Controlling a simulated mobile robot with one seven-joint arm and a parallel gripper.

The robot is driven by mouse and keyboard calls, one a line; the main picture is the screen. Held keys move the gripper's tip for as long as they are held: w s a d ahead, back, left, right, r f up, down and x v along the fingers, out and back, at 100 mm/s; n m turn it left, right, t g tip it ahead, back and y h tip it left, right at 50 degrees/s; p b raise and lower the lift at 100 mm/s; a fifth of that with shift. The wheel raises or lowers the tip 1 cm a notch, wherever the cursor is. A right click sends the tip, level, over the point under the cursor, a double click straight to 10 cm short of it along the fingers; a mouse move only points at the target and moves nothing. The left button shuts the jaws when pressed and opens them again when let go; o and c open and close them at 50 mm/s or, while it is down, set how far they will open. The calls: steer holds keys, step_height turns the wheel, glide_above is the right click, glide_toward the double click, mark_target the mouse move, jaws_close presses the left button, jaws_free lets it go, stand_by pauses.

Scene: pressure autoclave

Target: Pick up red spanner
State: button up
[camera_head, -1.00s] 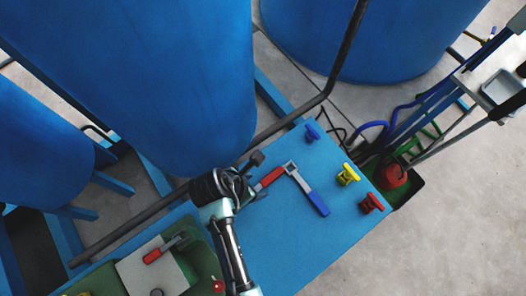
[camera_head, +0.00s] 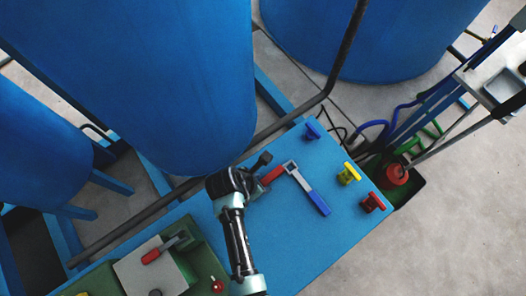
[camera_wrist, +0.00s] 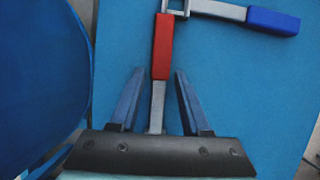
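The red spanner (camera_head: 272,175) lies on the blue tabletop, partly hidden by my gripper (camera_head: 262,166) in the head view. In the wrist view its red handle (camera_wrist: 162,42) points away from my gripper (camera_wrist: 159,76), and its grey metal shaft runs back between the two fingers. The fingers are apart, one on each side, with gaps showing at the shaft. The tips are level with the near end of the red handle. The shaft's near end is hidden by the gripper body. Whether the fingers are at the spanner's height I cannot tell.
A blue-handled spanner (camera_head: 310,190) lies at an angle by the red handle's far end. Blue, yellow (camera_head: 348,174) and red valve knobs (camera_head: 373,202) stand to the right. Large blue tanks (camera_head: 150,80) and a dark pipe (camera_head: 290,118) border the table's back.

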jaws_close()
steer(key=shift+r, duration=0.1)
